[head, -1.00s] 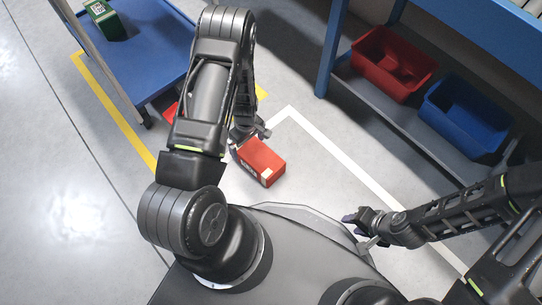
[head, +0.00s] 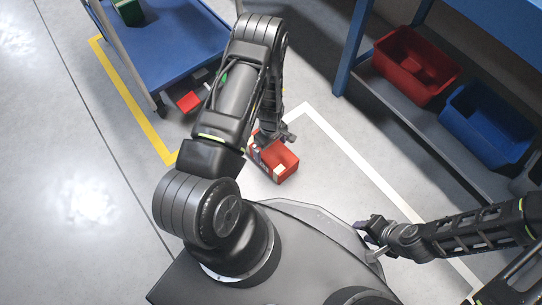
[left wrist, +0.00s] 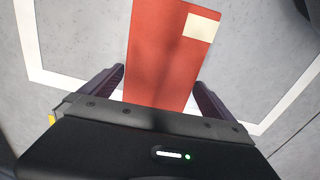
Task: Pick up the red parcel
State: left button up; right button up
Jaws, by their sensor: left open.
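The red parcel (head: 289,162) with a pale label is below the centre of the head view, apparently on the floor. My left gripper (head: 272,143) is above it and covers part of its upper left side. In the left wrist view the parcel (left wrist: 165,60) fills the space between the two open fingers (left wrist: 160,78), with the label at its upper right. A narrow gap shows beside each finger; I cannot tell how deep the fingers reach. My right gripper (head: 367,238) is at the right, away from the parcel, with its fingers apart and nothing between them.
A blue cart (head: 165,45) at upper left carries a green box (head: 128,11), and a red item (head: 189,102) shows low at its edge. A shelf at right holds a red bin (head: 412,75) and a blue bin (head: 487,122).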

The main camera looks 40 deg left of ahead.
pick_arm(q)
jog(key=shift+f, duration=0.5)
notch_tip(320, 180, down, 4)
jog(key=b, duration=0.3)
jog(key=shift+f, duration=0.2)
jog(key=shift+d+f, duration=0.1)
jog(key=shift+f, duration=0.4)
jog(key=shift+r, duration=0.1)
jog(key=c, duration=1.7)
jog(key=shift+c, duration=0.2)
